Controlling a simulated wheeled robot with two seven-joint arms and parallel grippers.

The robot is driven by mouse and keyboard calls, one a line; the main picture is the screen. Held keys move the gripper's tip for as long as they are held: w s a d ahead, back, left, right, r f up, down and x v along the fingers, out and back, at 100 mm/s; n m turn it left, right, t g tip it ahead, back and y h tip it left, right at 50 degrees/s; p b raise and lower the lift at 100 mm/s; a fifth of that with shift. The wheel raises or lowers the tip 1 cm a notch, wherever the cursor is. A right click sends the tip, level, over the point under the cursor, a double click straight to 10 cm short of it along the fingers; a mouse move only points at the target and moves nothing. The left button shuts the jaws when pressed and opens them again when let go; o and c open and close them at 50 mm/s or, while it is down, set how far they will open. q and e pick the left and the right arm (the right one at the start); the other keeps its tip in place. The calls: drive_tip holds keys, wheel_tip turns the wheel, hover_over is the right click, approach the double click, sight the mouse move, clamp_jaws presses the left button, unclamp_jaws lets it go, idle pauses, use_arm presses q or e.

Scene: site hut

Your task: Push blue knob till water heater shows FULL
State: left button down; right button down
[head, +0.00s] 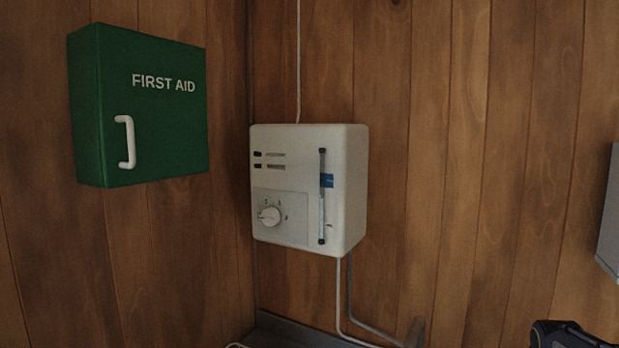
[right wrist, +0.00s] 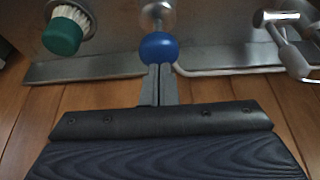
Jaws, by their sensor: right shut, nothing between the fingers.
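The water heater (head: 300,200) is a white box on the wood wall. It has a dial (head: 269,215) at lower left and an upright sight tube (head: 322,210) on the right. A small blue label (head: 327,181) sits beside the tube; its print and the water level are too small to read. The blue knob (right wrist: 158,48) is a ball on a metal stem in the right wrist view. My right gripper (right wrist: 157,72) is shut and empty, its tips right at the knob's near side; I cannot tell whether they touch. My left gripper is out of view.
A green first aid box (head: 150,110) hangs left of the heater. In the right wrist view, a green brush with pale bristles (right wrist: 63,34) is left of the knob and a metal fitting (right wrist: 288,30) is to the right. A metal strip (right wrist: 85,70) runs behind.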

drive_tip(key=shift+r, duration=0.45)
drive_tip(key=shift+f+b, duration=1.95)
drive_tip(key=shift+f, duration=0.65)
drive_tip(key=shift+r+p, duration=1.9)
drive_tip(key=shift+r, duration=0.65)
drive_tip(key=shift+f, duration=0.15)
